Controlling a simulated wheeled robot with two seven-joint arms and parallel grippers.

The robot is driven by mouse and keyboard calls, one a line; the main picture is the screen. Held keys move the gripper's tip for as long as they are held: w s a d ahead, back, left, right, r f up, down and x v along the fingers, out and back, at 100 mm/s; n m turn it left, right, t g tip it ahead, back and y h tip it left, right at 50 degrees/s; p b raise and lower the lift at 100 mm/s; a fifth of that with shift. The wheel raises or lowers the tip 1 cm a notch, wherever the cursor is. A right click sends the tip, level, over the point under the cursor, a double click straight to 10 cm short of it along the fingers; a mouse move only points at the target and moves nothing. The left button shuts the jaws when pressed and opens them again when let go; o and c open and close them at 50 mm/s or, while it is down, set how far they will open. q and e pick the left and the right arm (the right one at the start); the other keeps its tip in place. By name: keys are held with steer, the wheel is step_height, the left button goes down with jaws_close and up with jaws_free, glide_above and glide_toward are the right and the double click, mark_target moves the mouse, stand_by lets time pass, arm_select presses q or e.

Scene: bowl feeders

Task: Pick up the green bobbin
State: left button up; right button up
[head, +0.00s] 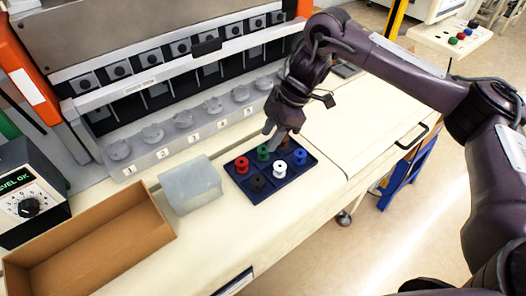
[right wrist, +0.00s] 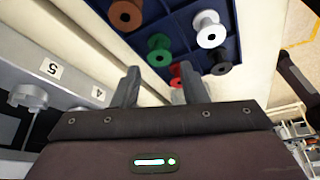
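The green bobbin (head: 263,153) stands in the dark blue tray, in the far row between the red bobbin (head: 242,163) and the brown bobbin (head: 283,143). It also shows in the right wrist view (right wrist: 160,50), beyond my fingertips and roughly in line with the gap between them. My right gripper (head: 273,138) is over the tray's far side, close to the green bobbin. In the right wrist view its two fingers (right wrist: 160,82) are apart with nothing between them. Whether a finger touches the bobbin I cannot tell. My left gripper is not in view.
The tray (head: 243,186) also holds black (head: 258,184), white (head: 280,170) and blue (head: 300,157) bobbins. A translucent block (head: 191,186) and an open cardboard box (head: 88,240) stand to its left. Behind is a row of numbered feeder bowls (head: 183,120). The counter to the right is clear.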

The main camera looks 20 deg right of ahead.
mark_target(264, 149)
steer(key=p+x, duration=0.1)
steer(key=x, duration=0.2)
steer(key=shift+f, duration=0.35)
steer(key=shift+a+f, duration=0.1)
steer(key=shift+f, duration=0.3)
steer(key=c, duration=0.7)
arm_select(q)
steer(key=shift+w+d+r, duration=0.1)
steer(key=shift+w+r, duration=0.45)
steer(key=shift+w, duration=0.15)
arm_select(e)
steer(key=shift+w+r, duration=0.1)
steer(key=shift+r, duration=0.1)
